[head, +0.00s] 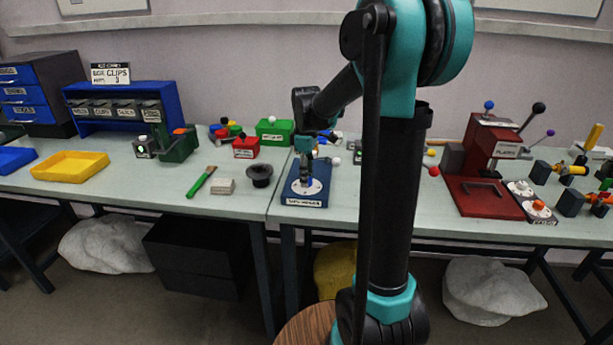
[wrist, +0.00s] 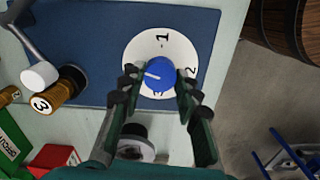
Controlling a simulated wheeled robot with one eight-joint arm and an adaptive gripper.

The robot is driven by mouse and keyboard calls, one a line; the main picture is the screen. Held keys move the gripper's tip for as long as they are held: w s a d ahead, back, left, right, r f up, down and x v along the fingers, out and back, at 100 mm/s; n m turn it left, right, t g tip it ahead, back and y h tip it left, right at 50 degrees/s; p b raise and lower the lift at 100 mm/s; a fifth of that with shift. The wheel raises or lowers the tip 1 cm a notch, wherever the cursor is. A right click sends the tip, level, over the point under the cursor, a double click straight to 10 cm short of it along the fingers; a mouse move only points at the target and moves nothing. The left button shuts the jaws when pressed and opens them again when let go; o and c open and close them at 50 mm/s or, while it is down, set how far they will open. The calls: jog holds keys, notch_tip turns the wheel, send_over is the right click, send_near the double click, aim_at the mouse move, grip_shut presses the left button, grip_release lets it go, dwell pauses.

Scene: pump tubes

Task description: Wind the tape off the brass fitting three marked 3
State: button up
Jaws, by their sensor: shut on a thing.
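My gripper (head: 306,176) is over the blue dial base (head: 291,199) in the head view. In the wrist view my gripper (wrist: 156,88) is shut on the blue knob (wrist: 158,74), one finger on each side. The knob sits on a white dial plate (wrist: 143,48) marked 1, 2 and 3; its white line points left in that view. The brass fitting marked 3 (wrist: 62,90) is at the left of the wrist view, apart from my gripper. It has dark bands; I cannot tell whether these are tape.
A crank arm with a white ball (wrist: 39,76) is beside the fitting. A red box (wrist: 55,156) and a green box (wrist: 12,140) are at the lower left. In the head view a black cup-shaped piece (head: 260,176) stands left of the base. A red press (head: 490,150) is at right.

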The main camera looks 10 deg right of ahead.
jog(key=shift+n, duration=1.6)
jog(key=o, duration=1.2)
jog(key=shift+c, duration=0.2)
notch_tip(320, 180, up, 12)
